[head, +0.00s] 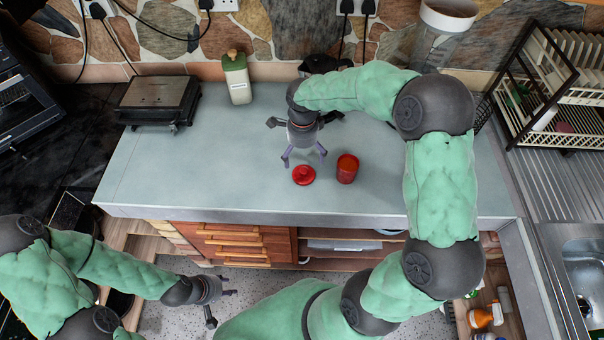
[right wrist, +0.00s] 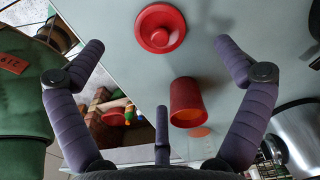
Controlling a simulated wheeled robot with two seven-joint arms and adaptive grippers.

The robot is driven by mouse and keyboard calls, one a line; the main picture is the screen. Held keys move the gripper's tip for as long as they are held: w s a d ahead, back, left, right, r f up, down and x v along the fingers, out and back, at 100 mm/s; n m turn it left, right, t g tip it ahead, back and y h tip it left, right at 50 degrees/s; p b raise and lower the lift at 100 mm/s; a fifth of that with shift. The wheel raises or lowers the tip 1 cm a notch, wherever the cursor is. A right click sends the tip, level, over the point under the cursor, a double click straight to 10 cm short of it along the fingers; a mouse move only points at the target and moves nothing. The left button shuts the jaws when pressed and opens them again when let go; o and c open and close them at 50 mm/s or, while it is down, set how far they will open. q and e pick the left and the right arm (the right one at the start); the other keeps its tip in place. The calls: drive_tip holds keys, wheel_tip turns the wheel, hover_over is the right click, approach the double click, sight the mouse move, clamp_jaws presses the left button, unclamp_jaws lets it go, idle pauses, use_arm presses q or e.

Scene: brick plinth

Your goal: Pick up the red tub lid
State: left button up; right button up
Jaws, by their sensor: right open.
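The red tub lid (head: 304,175) lies flat on the grey worktop, a round disc with a raised knob. It also shows at the top of the right wrist view (right wrist: 160,28). The red tub (head: 347,168) stands just right of the lid, apart from it; the right wrist view shows it too (right wrist: 186,102). My right gripper (head: 304,157) points down above the worktop, just behind the lid, with its fingers spread and nothing between them. My left gripper (head: 222,305) hangs in front of the worktop, low over the floor, its fingers apart and empty.
A dish rack (head: 560,85) and sink (head: 585,260) are on the right. The worktop left of the lid is clear.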

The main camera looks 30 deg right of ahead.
sight(305, 170)
wheel_tip(305, 170, down, 4)
drive_tip(key=shift+d+r, duration=0.1)
drive_tip(key=f, duration=0.3)
drive_tip(key=f+b, duration=0.1)
drive_tip(key=shift+s+d+f, duration=0.2)
drive_tip(key=shift+s+d, duration=0.05)
drive_tip(key=shift+s, duration=0.05)
drive_tip(key=shift+f, duration=0.5)
drive_tip(key=c, duration=0.9)
